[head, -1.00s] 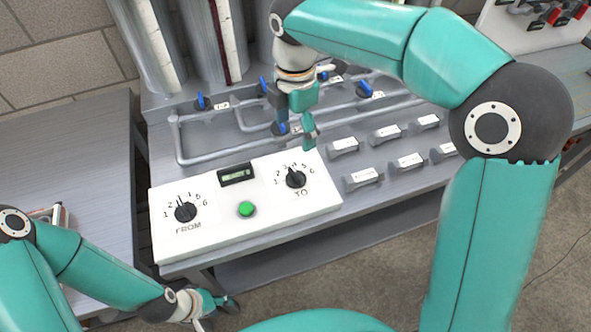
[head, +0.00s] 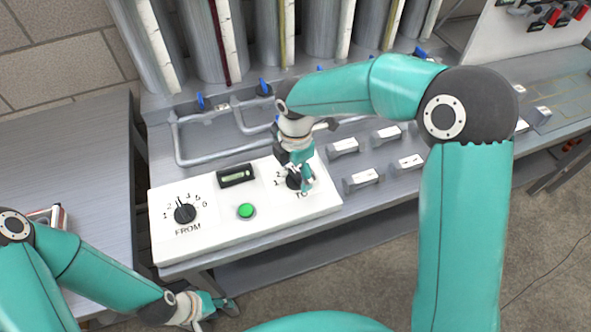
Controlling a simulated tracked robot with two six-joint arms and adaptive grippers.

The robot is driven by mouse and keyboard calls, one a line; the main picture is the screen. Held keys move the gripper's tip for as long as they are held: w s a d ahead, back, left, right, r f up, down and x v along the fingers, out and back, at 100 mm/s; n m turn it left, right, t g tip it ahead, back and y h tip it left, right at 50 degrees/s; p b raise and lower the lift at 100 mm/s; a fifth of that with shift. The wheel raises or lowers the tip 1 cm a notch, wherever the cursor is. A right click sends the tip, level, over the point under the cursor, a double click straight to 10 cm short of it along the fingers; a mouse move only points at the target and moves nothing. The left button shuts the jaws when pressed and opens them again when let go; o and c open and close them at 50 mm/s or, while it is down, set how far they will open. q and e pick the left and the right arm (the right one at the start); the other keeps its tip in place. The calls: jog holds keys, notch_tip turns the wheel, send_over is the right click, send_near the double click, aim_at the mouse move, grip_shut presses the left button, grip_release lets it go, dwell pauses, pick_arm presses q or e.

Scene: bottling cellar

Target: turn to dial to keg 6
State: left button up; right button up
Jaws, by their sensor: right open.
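The white control panel (head: 255,220) holds a FROM dial (head: 185,213) on the left and a TO dial (head: 291,184) on the right. Both are black knobs ringed by numbers. My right gripper (head: 302,180) is open and comes down from above at the TO dial, its fingers beside or around the knob. Contact cannot be told. It covers most of the knob, its pointer and the higher numbers. My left gripper (head: 222,305) is low in the picture, in front of the panel and away from both dials; its opening is unclear.
A green button (head: 246,211) and a small display (head: 237,175) sit between the dials. Grey pipes with blue-handled valves (head: 201,101) run behind the panel. Labelled grey blocks (head: 362,179) stand to its right.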

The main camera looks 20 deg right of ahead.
jog(key=shift+c, duration=0.3)
jog(key=c, duration=1.1)
jog(key=shift+m, duration=0.4)
jog(key=m+b, duration=0.1)
jog(key=m, duration=0.2)
jog(key=shift+m, duration=0.3)
jog(key=m+b, duration=0.1)
jog(key=m, duration=0.3)
jog(key=m+b, duration=0.1)
jog(key=m, duration=0.4)
jog(key=shift+w, duration=0.1)
jog(key=m+b, duration=0.1)
jog(key=m, duration=0.3)
jog(key=shift+r+m, duration=0.1)
jog(key=shift+m, duration=0.2)
